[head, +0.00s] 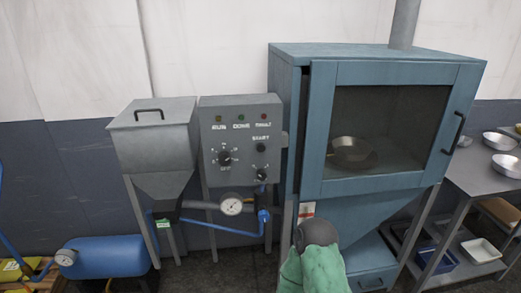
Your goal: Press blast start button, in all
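The grey control panel (240,112) stands left of the blue blast cabinet (305,130). Its START button (261,147) is a small dark round knob under the START label. Below it is another small dark control (261,173). A larger dial (225,157) sits to its left. Three small lamps labelled RUN, DONE and FAULT run along the top; I cannot tell whether any is lit. Neither gripper's fingers are in view.
A grey hopper (152,128) stands left of the panel. A pressure gauge (232,205) and blue hose are below it, and a blue tank (108,256) is at lower left. A grey table (480,176) at right holds several pans. A green shape with a dark round end (317,233) rises at bottom centre.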

